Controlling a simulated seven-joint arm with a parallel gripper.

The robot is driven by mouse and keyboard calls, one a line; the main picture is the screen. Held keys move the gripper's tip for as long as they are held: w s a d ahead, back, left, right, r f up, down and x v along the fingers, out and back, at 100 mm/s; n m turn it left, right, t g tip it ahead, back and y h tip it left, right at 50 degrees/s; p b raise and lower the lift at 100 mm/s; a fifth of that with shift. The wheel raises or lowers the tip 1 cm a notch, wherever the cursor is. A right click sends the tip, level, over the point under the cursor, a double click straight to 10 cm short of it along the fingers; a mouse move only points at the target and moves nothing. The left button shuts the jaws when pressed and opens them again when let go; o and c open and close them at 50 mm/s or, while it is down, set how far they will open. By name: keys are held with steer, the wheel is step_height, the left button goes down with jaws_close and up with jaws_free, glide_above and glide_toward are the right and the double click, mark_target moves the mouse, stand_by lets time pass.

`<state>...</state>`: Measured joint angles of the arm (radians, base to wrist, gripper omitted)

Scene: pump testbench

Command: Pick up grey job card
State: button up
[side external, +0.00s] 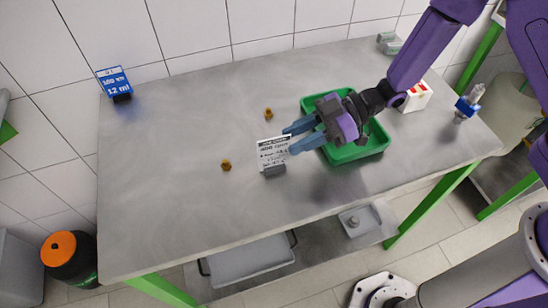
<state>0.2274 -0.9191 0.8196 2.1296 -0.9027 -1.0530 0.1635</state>
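The grey job card (272,153) stands upright on the metal table, with a white printed face and a dark heading, in a small grey foot (274,171). My gripper (290,139) has blue fingers spread apart, pointing left at the card's right edge. The fingertips are at or very near that edge; I cannot tell whether they touch it. The gripper looks open, and nothing is seen held between the fingers.
A green tray (372,150) lies under my gripper. Two small brass parts (268,114) (226,165) lie left of it. A blue card (115,82) stands at the far left. A white-and-red box (416,97) and a blue-collared part (467,104) stand right. The table's left half is mostly clear.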

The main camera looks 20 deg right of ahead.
glide_above(274, 165)
steer(key=shift+w+f, duration=0.1)
steer(key=shift+f, duration=0.95)
jaws_close()
